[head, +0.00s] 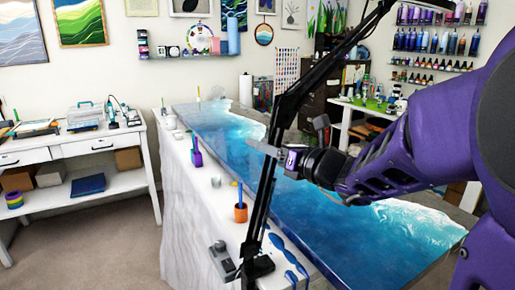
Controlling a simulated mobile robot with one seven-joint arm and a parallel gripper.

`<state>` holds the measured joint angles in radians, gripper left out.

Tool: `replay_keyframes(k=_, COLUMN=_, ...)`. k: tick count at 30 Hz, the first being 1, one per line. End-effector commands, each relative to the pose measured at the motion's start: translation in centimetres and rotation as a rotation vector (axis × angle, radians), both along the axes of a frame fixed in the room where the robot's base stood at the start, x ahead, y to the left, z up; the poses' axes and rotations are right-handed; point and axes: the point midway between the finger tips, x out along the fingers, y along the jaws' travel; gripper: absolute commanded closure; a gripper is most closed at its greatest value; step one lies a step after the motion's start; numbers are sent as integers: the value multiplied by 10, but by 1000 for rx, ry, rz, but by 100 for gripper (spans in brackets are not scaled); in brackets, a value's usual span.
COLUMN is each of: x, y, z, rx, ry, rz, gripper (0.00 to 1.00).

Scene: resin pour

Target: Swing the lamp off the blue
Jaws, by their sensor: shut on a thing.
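The black lamp's jointed arm rises from a dark base (257,267) on the white-draped table edge. Its lower post (264,205) stands nearly upright, and its upper arm (330,68) slants up to the right, out of the top of the picture. The fingers are partly hidden.
An orange cup (241,213) and a purple cup (197,158) stand along the draped edge (185,205). Blue smears and a grey clamp (222,260) are near the lamp base. A white workbench (85,150) stands left, with open floor (120,240) between.

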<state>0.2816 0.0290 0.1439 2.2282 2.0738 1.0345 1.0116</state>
Motion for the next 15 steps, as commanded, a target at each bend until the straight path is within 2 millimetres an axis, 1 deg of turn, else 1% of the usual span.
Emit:
replay_keyframes(k=6, x=-2, y=-3, z=-2, rx=0, ry=2, rz=-44, gripper=100)
replay_keyframes(k=15, x=-2, y=-3, z=-1, rx=0, ry=3, rz=-51, gripper=100)
